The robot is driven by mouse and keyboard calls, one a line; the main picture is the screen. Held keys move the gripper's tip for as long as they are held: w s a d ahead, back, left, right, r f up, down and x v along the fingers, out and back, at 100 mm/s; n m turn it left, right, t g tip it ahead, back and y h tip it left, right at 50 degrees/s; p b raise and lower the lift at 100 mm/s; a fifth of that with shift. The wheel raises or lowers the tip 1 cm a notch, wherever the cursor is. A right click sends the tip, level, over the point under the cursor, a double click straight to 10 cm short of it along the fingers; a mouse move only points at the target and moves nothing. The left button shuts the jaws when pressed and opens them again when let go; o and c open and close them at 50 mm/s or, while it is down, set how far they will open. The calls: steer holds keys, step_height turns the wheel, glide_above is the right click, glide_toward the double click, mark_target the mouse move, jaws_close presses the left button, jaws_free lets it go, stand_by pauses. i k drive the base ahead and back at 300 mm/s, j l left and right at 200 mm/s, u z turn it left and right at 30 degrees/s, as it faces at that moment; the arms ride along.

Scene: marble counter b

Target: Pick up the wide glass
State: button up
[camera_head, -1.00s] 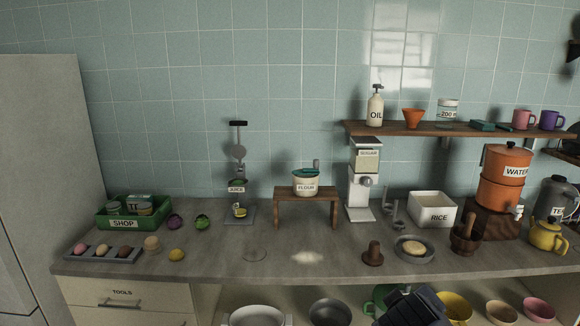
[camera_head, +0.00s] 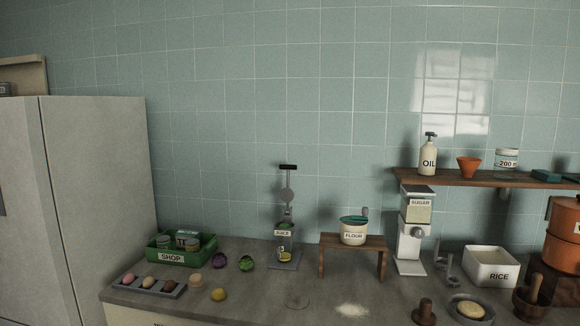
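No thing is clearly recognisable as the wide glass. A faint clear round outline (camera_head: 297,303) shows on the counter in front of the juice press; I cannot tell whether it is a glass or a flat mark. A clear jar marked 200 (camera_head: 507,159), with a pale top, stands on the wall shelf at the right. A small glass holding something yellow (camera_head: 285,255) seems to stand on the base of the juice press (camera_head: 287,196). My gripper is not in view.
The counter (camera_head: 255,290) holds a green SHOP crate (camera_head: 183,259), an egg tray (camera_head: 170,291), a low wooden stand (camera_head: 353,241) bearing a flour pot (camera_head: 353,230), a sugar dispenser (camera_head: 413,240) and a rice box (camera_head: 492,267). A tall fridge (camera_head: 95,190) stands at left.

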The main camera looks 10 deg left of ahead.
mark_target(285, 253)
steer(key=i+j, duration=0.45)
steer(key=i, duration=0.15)
steer(key=i+j, duration=0.4)
steer(key=i, duration=0.2)
steer(key=i+j, duration=0.45)
steer(key=i, duration=0.15)
